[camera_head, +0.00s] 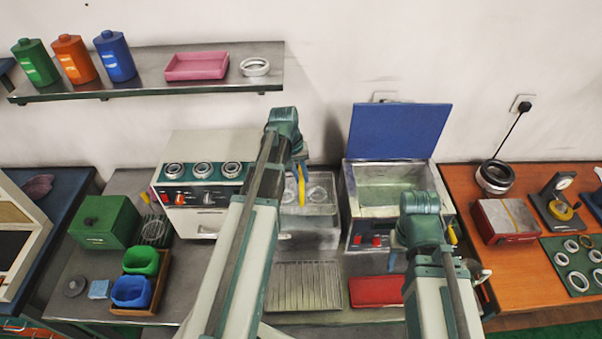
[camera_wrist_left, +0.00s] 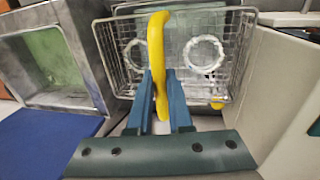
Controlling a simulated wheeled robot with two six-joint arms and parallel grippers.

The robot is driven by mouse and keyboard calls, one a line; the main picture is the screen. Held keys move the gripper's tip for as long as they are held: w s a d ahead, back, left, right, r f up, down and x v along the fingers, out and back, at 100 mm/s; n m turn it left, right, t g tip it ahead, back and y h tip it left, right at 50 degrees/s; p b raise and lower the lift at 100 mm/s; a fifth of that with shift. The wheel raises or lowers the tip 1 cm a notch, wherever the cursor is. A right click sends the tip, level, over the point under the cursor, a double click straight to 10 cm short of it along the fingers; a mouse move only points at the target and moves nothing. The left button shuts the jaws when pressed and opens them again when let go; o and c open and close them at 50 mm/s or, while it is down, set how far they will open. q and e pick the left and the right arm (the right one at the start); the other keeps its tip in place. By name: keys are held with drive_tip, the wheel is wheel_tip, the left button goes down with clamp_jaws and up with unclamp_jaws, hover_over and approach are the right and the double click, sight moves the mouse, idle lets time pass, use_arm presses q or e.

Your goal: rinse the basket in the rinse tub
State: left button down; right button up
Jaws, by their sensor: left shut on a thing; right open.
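The wire basket (camera_head: 325,208) hangs from my left gripper (camera_head: 299,180), right of the knobbed unit. My left gripper is shut on its yellow handle, seen between the blue fingers in the left wrist view (camera_wrist_left: 160,95). Two pale rings (camera_wrist_left: 204,54) sit in the basket. A grey basin-like body (camera_head: 310,236) shows below the basket, partly hidden by my arm; I cannot tell whether the basket touches it. A tub of greenish liquid (camera_head: 390,193) with a raised blue lid (camera_head: 398,130) stands to the right. My right gripper (camera_head: 420,245) is open before that tub, its fingers mostly hidden.
A white unit with three dials (camera_head: 203,195) stands left of the basket. A ribbed rack (camera_head: 303,287) and a red tray (camera_head: 376,291) lie in front. A green box (camera_head: 105,222) and green and blue bins stand left. An orange table with rings is right.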

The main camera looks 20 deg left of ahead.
use_arm(q)
drive_tip(key=shift+w+f+b, duration=0.1)
drive_tip(key=shift+f+b, duration=0.4)
drive_tip(key=shift+f, duration=0.15)
wheel_tip(320, 180, down, 15)
drive_tip(key=b, duration=1.4)
drive_tip(key=shift+r+b, duration=0.15)
drive_tip(key=shift+b, duration=0.25)
drive_tip(key=shift+r, duration=0.15)
drive_tip(key=shift+r+p, duration=1.4)
drive_tip(key=shift+p, duration=0.15)
drive_tip(key=shift+f+b, duration=1.55)
drive_tip(key=shift+r, duration=0.2)
drive_tip(key=shift+r+p, duration=1.35)
drive_tip(key=shift+p, duration=0.2)
drive_tip(key=shift+f, duration=0.1)
